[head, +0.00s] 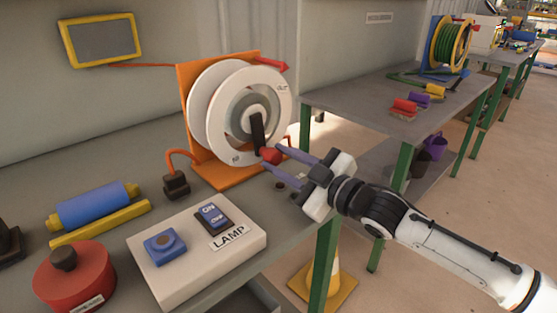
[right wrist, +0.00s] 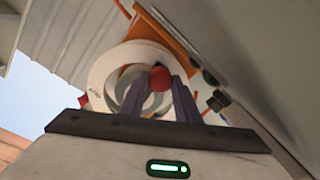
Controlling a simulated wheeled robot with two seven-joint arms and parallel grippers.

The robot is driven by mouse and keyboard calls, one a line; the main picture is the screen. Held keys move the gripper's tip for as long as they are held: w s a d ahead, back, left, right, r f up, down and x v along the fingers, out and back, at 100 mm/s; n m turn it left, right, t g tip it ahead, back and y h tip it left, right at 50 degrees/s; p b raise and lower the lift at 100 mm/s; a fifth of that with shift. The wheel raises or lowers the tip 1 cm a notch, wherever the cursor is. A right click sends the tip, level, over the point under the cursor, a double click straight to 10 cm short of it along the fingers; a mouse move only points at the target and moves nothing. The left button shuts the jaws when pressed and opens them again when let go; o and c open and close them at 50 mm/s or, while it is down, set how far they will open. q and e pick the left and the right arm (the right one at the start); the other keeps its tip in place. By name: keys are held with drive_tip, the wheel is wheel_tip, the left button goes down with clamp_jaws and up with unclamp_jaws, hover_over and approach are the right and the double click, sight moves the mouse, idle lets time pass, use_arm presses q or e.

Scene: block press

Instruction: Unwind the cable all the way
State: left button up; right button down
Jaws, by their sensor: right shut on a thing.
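A white cable reel (head: 233,108) stands on an orange bracket (head: 248,176) on the near bench. A black crank arm (head: 257,132) on its face points down and ends in a red knob (head: 270,155). My right gripper (head: 276,159) is shut on the red knob. In the right wrist view the red knob (right wrist: 160,78) sits between the purple fingers, with the reel (right wrist: 105,75) behind. An orange cable (head: 178,160) runs from the bracket to a black plug or socket (head: 175,186). The cable on the drum is mostly hidden. My left gripper is out of view.
A white lamp switch box (head: 197,250), a red round container (head: 75,277) and a blue roller (head: 93,206) stand on the near bench. A traffic cone (head: 331,275) is on the floor. A second bench (head: 350,107) holds a green cable reel (head: 450,45).

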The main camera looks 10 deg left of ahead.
idle(0.3)
drive_tip(key=c, duration=1.3)
unclamp_jaws()
drive_tip(key=shift+c, duration=0.2)
drive_tip(key=shift+d, duration=0.1)
drive_tip(key=v, duration=1)
drive_tip(key=shift+p, duration=0.35)
